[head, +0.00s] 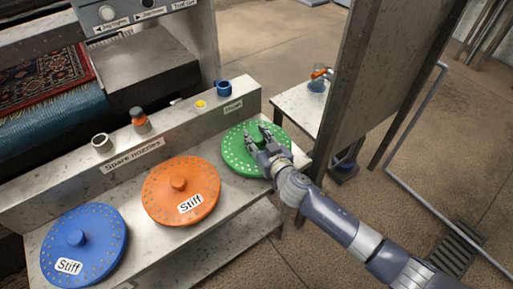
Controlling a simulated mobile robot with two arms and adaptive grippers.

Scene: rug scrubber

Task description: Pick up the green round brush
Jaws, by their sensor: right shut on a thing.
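The green round brush (238,161) lies flat at the right end of a metal shelf. It is a disc with small pale dots and a raised knob (257,138) in the middle. My right gripper (259,137) reaches in from the lower right over this brush. Its fingers are closed around the knob and partly hide it. The brush appears to rest on the shelf; I cannot tell whether it is lifted at all. My left gripper is not in view.
An orange brush (160,196) and a blue brush (95,231), both labelled "Stiff", lie on the shelf (205,232) to the left. Small nozzles stand on the ledge behind, including a blue one (223,88). A metal panel (385,70) stands upright to the right.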

